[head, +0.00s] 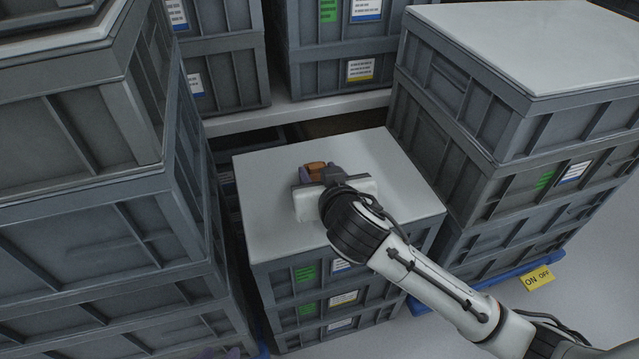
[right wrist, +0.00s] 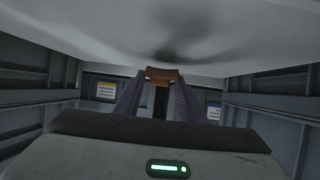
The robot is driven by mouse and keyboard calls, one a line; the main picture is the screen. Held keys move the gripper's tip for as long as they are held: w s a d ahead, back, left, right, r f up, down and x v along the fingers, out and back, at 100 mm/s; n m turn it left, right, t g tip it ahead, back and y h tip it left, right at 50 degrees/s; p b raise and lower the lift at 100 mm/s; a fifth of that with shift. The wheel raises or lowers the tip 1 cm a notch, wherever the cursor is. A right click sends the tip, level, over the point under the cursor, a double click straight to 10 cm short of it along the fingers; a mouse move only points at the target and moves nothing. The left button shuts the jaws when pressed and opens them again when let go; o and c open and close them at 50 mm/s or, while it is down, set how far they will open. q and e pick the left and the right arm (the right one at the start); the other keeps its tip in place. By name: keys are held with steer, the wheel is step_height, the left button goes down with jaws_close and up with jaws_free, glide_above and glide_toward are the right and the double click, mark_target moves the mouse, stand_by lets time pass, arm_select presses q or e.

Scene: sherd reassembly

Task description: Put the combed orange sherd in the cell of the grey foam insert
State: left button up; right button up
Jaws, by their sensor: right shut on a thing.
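I see no grey foam insert in either view.
The middle stack's pale top (head: 270,222) is bare around my right gripper. Taller grey crate stacks stand close at left (head: 90,215) and right (head: 470,110). A shelf (head: 290,112) with crates is behind. A yellow ON/OFF label (head: 538,279) is at the lower right.

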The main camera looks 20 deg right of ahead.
steer(key=shift+f, duration=0.8)
steer(key=shift+f, duration=0.2)
steer(key=o, duration=1.1)
steer(key=shift+r, duration=0.1)
